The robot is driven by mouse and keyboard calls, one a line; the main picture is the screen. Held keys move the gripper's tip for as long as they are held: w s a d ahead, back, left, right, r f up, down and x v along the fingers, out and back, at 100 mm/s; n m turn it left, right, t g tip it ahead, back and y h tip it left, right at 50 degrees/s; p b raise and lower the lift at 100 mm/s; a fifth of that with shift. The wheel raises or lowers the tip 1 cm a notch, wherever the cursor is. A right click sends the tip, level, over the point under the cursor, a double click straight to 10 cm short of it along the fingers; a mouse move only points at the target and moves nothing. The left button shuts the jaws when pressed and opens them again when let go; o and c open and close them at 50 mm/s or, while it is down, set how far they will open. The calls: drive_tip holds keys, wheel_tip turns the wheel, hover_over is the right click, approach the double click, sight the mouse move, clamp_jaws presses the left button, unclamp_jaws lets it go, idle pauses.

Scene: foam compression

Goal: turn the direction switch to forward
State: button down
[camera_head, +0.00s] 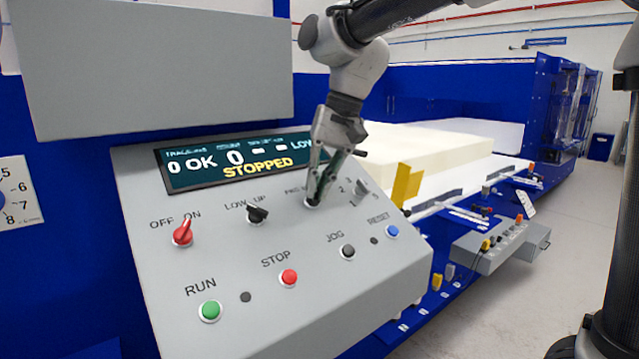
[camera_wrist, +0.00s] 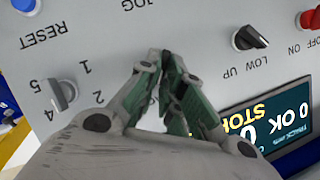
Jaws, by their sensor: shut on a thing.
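My gripper (camera_head: 316,192) points down at the sloped grey control panel (camera_head: 190,315), its fingers closed around a small black knob (camera_head: 311,203) right of the LOW/UP switch. The label above this knob is mostly hidden, so I cannot read a forward mark or tell which way the knob points. In the wrist view the green-padded fingertips (camera_wrist: 168,62) meet over the panel and hide the knob. The display (camera_head: 235,160) reads STOPPED.
A red OFF/ON switch (camera_head: 183,234) and black LOW/UP switch (camera_head: 257,214) lie to the left. A grey numbered selector (camera_head: 361,190) is close on the right. RUN (camera_head: 210,310), STOP (camera_head: 289,277), JOG (camera_head: 348,252) and RESET (camera_head: 392,231) buttons sit below.

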drive_tip(key=n, duration=0.1)
drive_tip(key=n+h, duration=0.1)
drive_tip(key=n, duration=0.1)
drive_tip(key=shift+s+a+f+n+h, duration=0.25)
drive_tip(key=shift+s+n+h, duration=0.05)
drive_tip(key=shift+n+h, duration=0.1)
drive_tip(key=n, duration=0.1)
drive_tip(key=n+t+h, duration=0.1)
drive_tip(key=n, duration=0.1)
drive_tip(key=shift+s+a, duration=0.15)
drive_tip(key=shift+a, duration=0.05)
drive_tip(key=n+t+h, duration=0.1)
drive_tip(key=n, duration=0.2)
drive_tip(key=shift+s+a, duration=0.15)
drive_tip(key=shift+s+n+t+h, duration=0.15)
drive_tip(key=shift+n+t+h, duration=0.45)
drive_tip(key=shift+n, duration=1)
drive_tip(key=shift+f, duration=0.1)
drive_tip(key=c, duration=1.6)
unclamp_jaws()
drive_tip(key=shift+o, duration=0.2)
drive_tip(key=shift+r, duration=0.25)
